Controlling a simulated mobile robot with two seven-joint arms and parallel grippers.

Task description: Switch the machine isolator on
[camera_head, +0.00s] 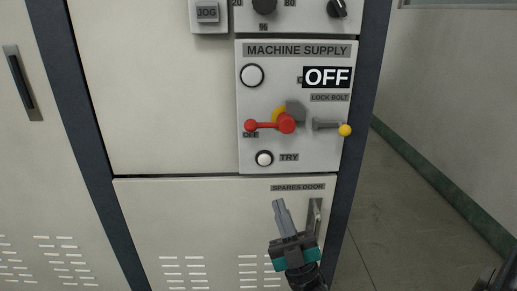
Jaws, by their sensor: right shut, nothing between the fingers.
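The machine isolator has a red handle (266,125) on the MACHINE SUPPLY panel (315,160). The handle lies level, its round knob pointing left by a small OFF label. A yellow part and a grey block (296,108) show behind its hub. A sign (326,77) above reads OFF. The lock bolt (328,125), grey with a yellow end knob, lies level to the right of the hub. My right gripper (279,204) is shut and empty, below the panel in front of the spares door, apart from the handle. My left gripper is not in view.
A white TRY button (264,158) sits below the handle and a white round button or lamp (252,75) above it. The spares door handle (315,215) is just right of my right gripper. A control box (300,15) with knobs is above. Open floor (400,220) lies right of the cabinet.

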